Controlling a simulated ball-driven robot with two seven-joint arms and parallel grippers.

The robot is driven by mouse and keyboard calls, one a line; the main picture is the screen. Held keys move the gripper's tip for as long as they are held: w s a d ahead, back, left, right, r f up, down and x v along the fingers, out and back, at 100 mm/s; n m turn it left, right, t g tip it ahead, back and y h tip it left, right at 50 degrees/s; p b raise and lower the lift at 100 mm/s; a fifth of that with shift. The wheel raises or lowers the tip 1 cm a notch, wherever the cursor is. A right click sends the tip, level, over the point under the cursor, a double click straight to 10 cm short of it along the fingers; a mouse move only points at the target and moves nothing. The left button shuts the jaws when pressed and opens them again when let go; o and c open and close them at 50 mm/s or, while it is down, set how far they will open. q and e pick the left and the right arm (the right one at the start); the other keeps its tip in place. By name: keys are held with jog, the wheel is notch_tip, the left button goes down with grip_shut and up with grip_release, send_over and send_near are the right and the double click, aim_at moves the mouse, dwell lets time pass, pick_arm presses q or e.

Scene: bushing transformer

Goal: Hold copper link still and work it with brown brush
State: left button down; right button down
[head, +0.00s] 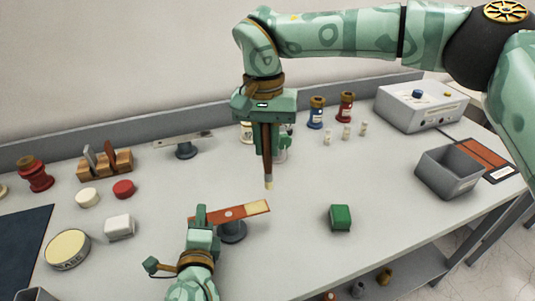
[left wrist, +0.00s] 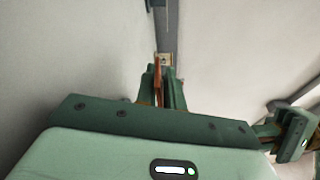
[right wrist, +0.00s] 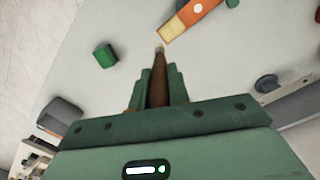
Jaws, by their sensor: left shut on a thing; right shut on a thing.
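The copper link (head: 235,213) is a flat orange-brown strip with a pale patch at its right end. It rests on a dark round stand (head: 232,232). My left gripper (head: 200,214) is shut on the link's left end; the strip also shows between its fingers in the left wrist view (left wrist: 157,82). My right gripper (head: 268,148) is shut on the brown brush (head: 267,165), which points down with a pale tip. In the right wrist view the brush (right wrist: 158,82) points toward the link's pale end (right wrist: 172,29), and a small gap seems to separate them.
A green block (head: 341,217) sits right of the link. A grey bin (head: 449,173) and a grey instrument box (head: 421,106) stand at the right. White block (head: 119,227), round tin (head: 67,250) and red cap (head: 123,189) lie left. Bottles stand behind my right gripper.

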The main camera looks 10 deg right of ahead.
aim_at(266, 124)
pick_arm(q)
jog(key=shift+s+f, duration=0.1)
jog(key=shift+f, duration=0.25)
pick_arm(e)
jog(key=shift+r, duration=0.65)
jog(key=shift+w+r, duration=0.15)
jog(key=shift+r, duration=1.25)
pick_arm(q)
jog(key=c, duration=1.4)
grip_release()
jog(key=shift+r, duration=0.1)
jog(key=shift+c, duration=0.2)
